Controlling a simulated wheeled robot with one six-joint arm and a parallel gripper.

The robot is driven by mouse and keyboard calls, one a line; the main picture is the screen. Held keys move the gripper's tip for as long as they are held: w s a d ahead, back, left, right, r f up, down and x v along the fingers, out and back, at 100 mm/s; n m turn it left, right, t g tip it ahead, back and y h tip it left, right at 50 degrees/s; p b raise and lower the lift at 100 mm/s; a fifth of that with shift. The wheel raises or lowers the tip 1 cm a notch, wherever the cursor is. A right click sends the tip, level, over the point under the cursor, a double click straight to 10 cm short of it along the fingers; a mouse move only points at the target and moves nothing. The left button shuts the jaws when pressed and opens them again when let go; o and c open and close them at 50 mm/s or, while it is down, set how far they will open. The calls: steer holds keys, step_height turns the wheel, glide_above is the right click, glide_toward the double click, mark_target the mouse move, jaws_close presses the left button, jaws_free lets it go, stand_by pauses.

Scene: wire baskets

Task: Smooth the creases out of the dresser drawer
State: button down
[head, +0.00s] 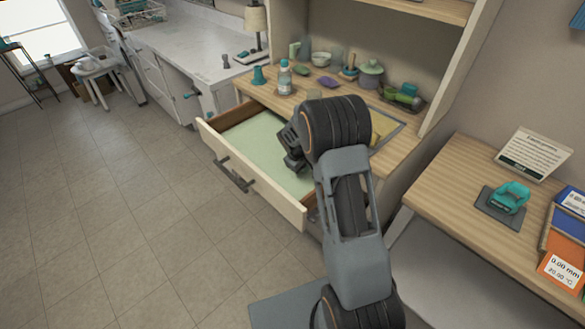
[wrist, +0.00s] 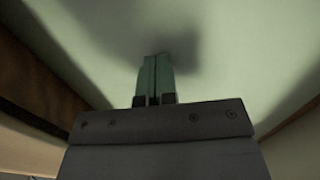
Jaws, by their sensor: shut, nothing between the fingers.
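The dresser drawer (head: 276,196) is pulled open, with a cream front and dark handles. A pale green lining (head: 246,140) covers its bottom and looks flat where it shows. The lining also fills most of the wrist view (wrist: 100,40). My gripper (head: 290,158) is inside the drawer, pointing down over the lining, partly hidden by my wrist in the head view. In the wrist view my gripper (wrist: 157,62) has its green-tinted fingers shut together, empty, with a shadow close by on the lining. I cannot tell whether the fingertips touch it.
The wooden top above the drawer holds a bottle (head: 284,78), a lidded pot (head: 370,74) and a bowl (head: 321,58). A desk with a teal object (head: 511,197) stands at right. The drawer's side wall (wrist: 40,85) is close at left in the wrist view.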

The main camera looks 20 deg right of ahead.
steer(key=shift+w+a, duration=0.3)
steer(key=shift+w, duration=0.3)
steer(key=shift+w+a, duration=0.1)
steer(key=shift+w, duration=0.15)
steer(key=shift+r, duration=0.1)
steer(key=shift+r+p, duration=0.8)
steer(key=shift+r, duration=0.35)
steer(key=shift+r, duration=0.15)
steer(key=shift+r+p, duration=1.65)
steer(key=shift+r, duration=0.7)
steer(key=v, duration=1.3)
steer(key=shift+a+r, duration=0.15)
steer(key=shift+r, duration=0.25)
